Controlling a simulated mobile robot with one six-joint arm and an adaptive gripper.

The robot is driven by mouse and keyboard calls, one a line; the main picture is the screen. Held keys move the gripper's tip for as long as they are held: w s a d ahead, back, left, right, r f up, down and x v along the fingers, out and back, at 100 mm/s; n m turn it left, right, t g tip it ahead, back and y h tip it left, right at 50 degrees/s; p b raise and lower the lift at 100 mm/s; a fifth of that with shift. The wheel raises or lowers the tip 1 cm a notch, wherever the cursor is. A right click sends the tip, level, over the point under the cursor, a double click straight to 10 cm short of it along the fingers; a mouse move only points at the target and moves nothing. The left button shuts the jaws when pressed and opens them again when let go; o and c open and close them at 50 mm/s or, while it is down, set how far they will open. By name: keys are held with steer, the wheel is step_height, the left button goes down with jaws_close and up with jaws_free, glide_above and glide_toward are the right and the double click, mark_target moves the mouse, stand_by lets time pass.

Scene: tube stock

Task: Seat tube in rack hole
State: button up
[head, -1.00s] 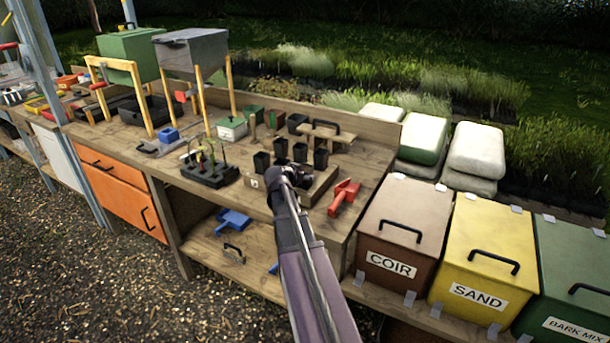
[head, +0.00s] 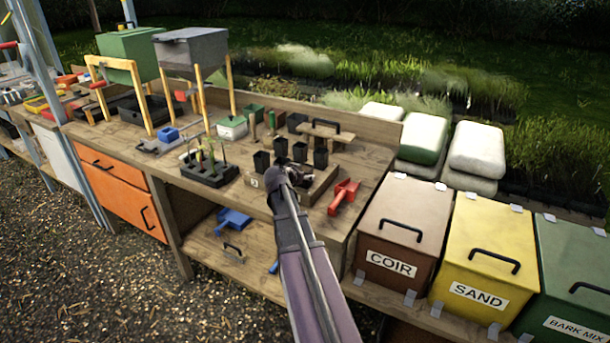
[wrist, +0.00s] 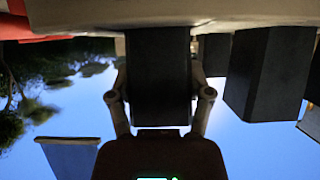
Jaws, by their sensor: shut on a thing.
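My gripper (wrist: 159,105) is shut on a dark square tube (wrist: 158,75), with one finger on each side of it in the upside-down wrist view. The tube's far end meets the edge of a pale surface in that view; whether it sits inside a hole is hidden. In the head view my gripper (head: 296,177) is over the wooden rack (head: 320,184) near the bench front, and the held tube is hidden or too small to make out. Several other black tubes, one of them at the left (head: 262,160), stand upright just behind my gripper.
A black tray (head: 208,175) with seedlings is left of the rack. A red scoop (head: 343,196) lies close on the right. A wooden tool with a black handle (head: 325,132) is behind the tubes. The coir bin (head: 403,236) stands beyond the bench's right end.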

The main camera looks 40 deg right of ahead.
stand_by(0.3)
steer(key=o, duration=1.3)
steer(key=shift+r, duration=0.1)
steer(key=shift+s+r+p, duration=0.15)
steer(key=shift+r+p, duration=1.05)
steer(key=shift+p, duration=0.1)
steer(key=shift+r+p, duration=3.25)
